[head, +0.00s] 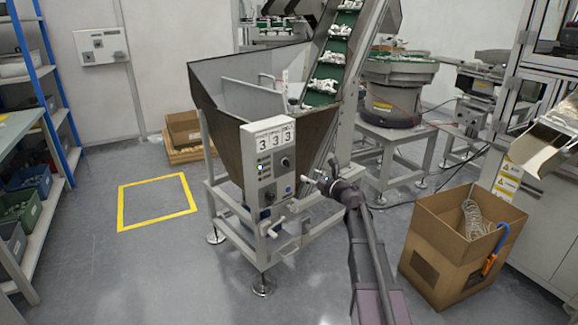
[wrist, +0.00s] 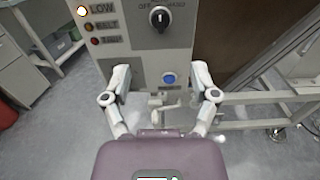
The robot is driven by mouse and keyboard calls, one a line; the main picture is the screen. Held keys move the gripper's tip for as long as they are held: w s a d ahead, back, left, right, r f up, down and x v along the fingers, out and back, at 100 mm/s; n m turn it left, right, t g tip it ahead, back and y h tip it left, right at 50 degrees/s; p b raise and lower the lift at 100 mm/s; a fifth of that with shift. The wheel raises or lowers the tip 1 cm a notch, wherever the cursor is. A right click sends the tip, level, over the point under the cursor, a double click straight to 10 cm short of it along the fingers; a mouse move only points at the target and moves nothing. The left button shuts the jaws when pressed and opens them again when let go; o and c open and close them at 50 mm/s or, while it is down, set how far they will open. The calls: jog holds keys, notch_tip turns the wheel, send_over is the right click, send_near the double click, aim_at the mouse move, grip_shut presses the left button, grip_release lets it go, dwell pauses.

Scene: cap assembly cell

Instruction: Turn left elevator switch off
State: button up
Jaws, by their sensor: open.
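The elevator control box (head: 268,150) is a light grey panel on the front of the hopper stand. Its black rotary switch (wrist: 159,17) shows at the top of the wrist view, with OFF on its left and a partly legible word on its right. The white pointer mark stands about upright. The switch also shows in the head view (head: 285,162). My gripper (wrist: 160,70) is open and empty, its two light fingers spread in front of the lower panel. The switch lies beyond the fingertips, apart from them. A blue button (wrist: 169,79) sits between the fingers.
The metal hopper (head: 215,85) and green conveyor (head: 328,70) rise behind the box. A cardboard box (head: 440,245) stands at right. The yellow-marked floor square (head: 157,203) is empty.

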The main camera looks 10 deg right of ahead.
aim_at(289, 164)
jog(key=x, duration=1.1)
jog(key=shift+w, duration=0.2)
jog(key=shift+c, duration=0.2)
grip_shut()
jog(key=shift+a, duration=0.15)
